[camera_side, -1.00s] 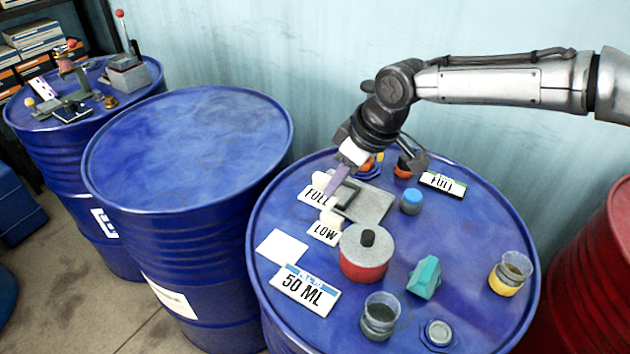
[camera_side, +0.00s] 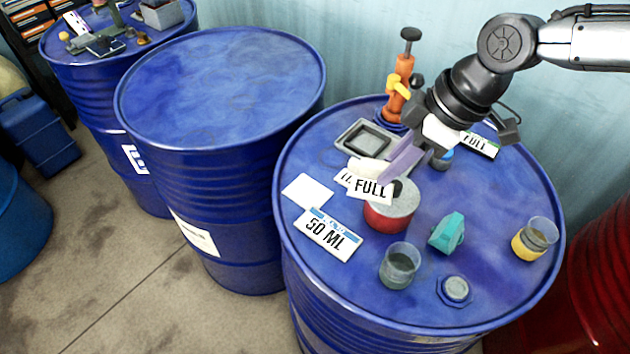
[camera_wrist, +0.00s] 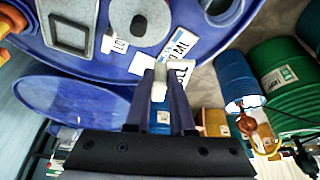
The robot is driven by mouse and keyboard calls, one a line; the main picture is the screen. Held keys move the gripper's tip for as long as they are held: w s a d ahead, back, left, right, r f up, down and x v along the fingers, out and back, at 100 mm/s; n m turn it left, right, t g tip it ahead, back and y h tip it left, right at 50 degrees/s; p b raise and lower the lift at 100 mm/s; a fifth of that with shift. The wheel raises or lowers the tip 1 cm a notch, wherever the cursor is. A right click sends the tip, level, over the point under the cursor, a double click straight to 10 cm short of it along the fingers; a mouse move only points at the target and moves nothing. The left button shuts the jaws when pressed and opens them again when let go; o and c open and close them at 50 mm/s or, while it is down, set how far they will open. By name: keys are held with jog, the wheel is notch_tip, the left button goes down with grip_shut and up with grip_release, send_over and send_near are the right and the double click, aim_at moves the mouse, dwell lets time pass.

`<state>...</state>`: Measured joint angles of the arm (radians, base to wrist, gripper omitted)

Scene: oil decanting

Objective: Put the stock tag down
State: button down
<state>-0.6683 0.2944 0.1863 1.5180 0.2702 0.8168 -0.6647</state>
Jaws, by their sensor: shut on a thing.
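The stock tag, a white plate reading FULL (camera_side: 373,187), is held in my gripper (camera_side: 388,172), tilted with its face toward the side camera. It appears above the blue drum top (camera_side: 490,295), in front of the red-and-grey can (camera_side: 392,218) and overlapping the LOW tag (camera_side: 346,178), most of which is hidden. In the wrist view my gripper (camera_wrist: 160,95) has its fingers closed on a pale piece, with the lettered tag (camera_wrist: 183,72) partly hidden behind them. A second FULL plate (camera_side: 480,143) lies at the back right, partly behind my wrist.
A blank white card (camera_side: 307,191) and a 50 ML plate (camera_side: 328,234) lie at the left rim. A grey tray (camera_side: 352,147) and orange pump (camera_side: 398,85) stand behind. A glass jar (camera_side: 399,266), teal block (camera_side: 447,232) and yellow-based jar (camera_side: 534,238) stand front and right.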

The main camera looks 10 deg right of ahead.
jog(key=w+a+f, duration=0.8)
jog(key=w+f, duration=0.1)
jog(key=shift+a, duration=0.25)
jog(key=shift+w+a+f, duration=0.1)
jog(key=shift+w+f, duration=0.05)
jog(key=shift+f, duration=0.75)
jog(key=shift+w+a+f, duration=0.1)
jog(key=shift+f, duration=0.8)
jog(key=shift+f, duration=0.15)
jog(key=c, duration=0.8)
grip_release()
jog(key=v, duration=1.2)
